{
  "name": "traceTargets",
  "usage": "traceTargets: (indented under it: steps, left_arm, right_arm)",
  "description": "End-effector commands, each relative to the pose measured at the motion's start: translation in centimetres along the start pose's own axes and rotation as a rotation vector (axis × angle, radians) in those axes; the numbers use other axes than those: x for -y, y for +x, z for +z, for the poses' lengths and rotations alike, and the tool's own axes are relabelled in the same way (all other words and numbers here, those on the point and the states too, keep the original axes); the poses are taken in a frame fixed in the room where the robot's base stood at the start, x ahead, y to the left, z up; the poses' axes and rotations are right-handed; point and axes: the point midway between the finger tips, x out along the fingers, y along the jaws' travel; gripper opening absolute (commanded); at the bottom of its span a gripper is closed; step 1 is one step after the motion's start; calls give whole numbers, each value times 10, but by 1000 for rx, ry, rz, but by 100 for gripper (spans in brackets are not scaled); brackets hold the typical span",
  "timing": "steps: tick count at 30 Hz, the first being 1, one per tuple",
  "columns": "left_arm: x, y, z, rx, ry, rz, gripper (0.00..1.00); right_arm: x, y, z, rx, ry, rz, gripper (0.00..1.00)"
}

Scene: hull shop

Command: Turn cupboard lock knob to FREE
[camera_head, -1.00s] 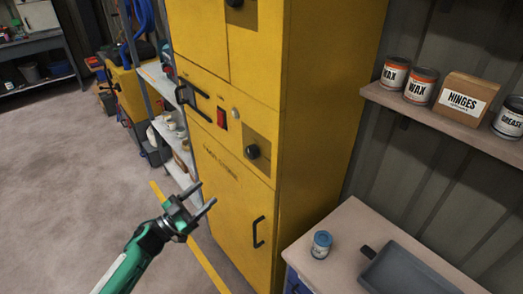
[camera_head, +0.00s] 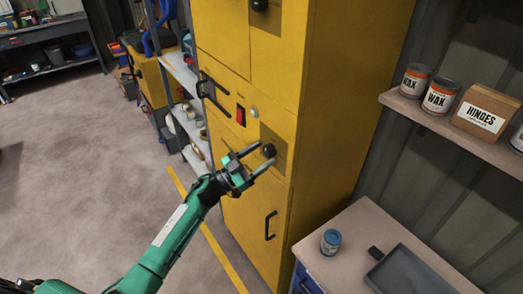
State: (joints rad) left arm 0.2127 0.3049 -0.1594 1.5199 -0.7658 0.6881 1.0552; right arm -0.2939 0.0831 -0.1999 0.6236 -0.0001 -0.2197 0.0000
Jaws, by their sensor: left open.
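The yellow cupboard (camera_head: 328,110) stands upright in the middle of the view. A dark round knob (camera_head: 268,150) sits on a darker plate on its front, above the lower door's black handle (camera_head: 271,226). Another dark knob (camera_head: 259,4) is at the top edge of the view. My left gripper (camera_head: 265,157) is open and empty, its two fingers pointing at the lower knob, with the fingertips close to it in the picture. I cannot tell whether they touch it. Any marking at the knob is too small to read. My right gripper is out of view.
At right, a bench holds a blue-lidded jar (camera_head: 331,242) and grey tray (camera_head: 415,272). A wall shelf (camera_head: 450,130) holds tins and a box.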

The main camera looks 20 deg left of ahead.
Motion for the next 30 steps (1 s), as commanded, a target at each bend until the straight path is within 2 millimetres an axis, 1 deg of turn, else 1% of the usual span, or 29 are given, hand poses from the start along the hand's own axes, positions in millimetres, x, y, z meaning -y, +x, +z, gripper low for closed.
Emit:
traceTargets:
  steps: [3,11,12,14,15,17,18,19,25,30]
  left_arm:
    - [0,6,0,0,0,0,59]
    - [0,7,1,1,0,1,59]
    - [0,7,1,1,0,1,55]
    - [0,7,1,1,0,1,43]
    - [0,7,1,1,0,1,35]
    - [0,7,1,1,0,1,23]
    - [0,7,1,1,0,1,15]
    - [0,7,1,1,0,1,14]
    - [0,7,1,1,10,6,14]
    - [0,6,2,5,59,27,14]
  right_arm:
    - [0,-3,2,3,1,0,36]
    - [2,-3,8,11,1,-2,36]
    - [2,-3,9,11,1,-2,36]
    - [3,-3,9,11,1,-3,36]
    - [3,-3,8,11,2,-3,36]
    - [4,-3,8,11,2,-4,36]
    - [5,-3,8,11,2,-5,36]
    - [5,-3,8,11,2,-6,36]
    - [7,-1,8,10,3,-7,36]
    - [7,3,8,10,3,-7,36]
